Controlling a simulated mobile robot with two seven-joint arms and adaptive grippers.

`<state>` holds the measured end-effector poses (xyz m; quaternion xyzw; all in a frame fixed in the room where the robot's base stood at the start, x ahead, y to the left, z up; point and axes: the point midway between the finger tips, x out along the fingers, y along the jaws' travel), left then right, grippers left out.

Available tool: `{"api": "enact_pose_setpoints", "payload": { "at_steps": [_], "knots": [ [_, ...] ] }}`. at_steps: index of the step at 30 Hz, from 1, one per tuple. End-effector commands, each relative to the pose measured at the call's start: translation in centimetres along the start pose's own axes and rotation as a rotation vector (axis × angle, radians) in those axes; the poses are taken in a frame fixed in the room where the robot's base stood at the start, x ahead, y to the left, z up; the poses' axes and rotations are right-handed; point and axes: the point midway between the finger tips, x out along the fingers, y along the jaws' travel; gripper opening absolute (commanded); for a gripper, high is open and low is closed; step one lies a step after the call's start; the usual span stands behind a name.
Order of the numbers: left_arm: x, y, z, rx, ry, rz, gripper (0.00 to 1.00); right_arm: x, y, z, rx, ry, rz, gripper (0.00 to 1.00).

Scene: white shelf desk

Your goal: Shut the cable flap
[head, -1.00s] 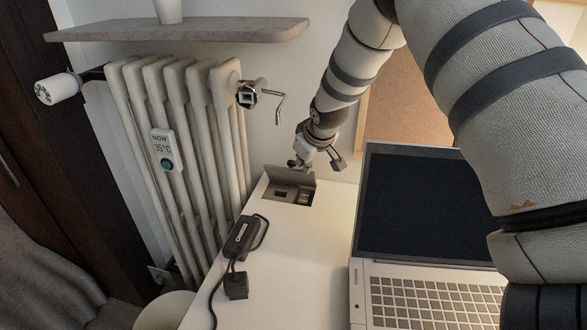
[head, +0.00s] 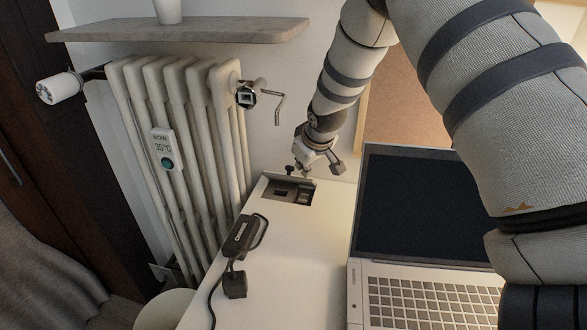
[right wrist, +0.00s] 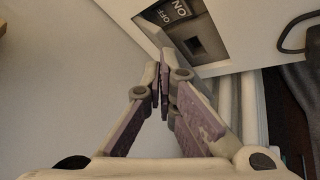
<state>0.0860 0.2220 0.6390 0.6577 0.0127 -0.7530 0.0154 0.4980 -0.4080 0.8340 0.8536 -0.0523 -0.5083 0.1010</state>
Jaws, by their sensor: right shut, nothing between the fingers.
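The cable flap (head: 290,181) is a thin grey-brown plate along the back edge of a recess (head: 291,197) in the white desk. It is raised and tilted, and the recess in front of it is uncovered, showing dark sockets. My right gripper (head: 302,171) is at the flap's upper edge, from behind; I cannot tell whether it touches. In the right wrist view its fingers (right wrist: 163,92) are shut with nothing between them. The recess (right wrist: 195,40) shows beyond them there, with a switch marked ON and OFF. My left gripper is not in view.
An open laptop (head: 425,215) stands right of the recess. A black power adapter (head: 239,238) with a cable lies in front of it. A ribbed radiator (head: 180,130) stands left of the desk, with a valve crank (head: 279,108) near the arm. A shelf (head: 180,30) hangs above.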

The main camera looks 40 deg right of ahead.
Motion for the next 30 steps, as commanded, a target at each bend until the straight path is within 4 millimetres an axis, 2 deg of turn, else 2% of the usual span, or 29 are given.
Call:
{"api": "enact_pose_setpoints", "payload": {
  "at_steps": [1,13,26,30],
  "knots": [
    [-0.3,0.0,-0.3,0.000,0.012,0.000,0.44,-0.9,0.2,-0.6,0.001,0.010,0.001,0.00],
    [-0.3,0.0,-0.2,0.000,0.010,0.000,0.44,-4.3,1.0,-2.5,0.001,0.010,-0.001,0.00],
    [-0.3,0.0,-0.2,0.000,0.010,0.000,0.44,-5.2,1.1,-2.8,0.001,0.010,-0.001,0.00],
    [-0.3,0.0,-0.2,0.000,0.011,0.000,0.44,-8.0,1.2,-2.9,0.002,0.014,-0.001,0.00]
  ]
}}
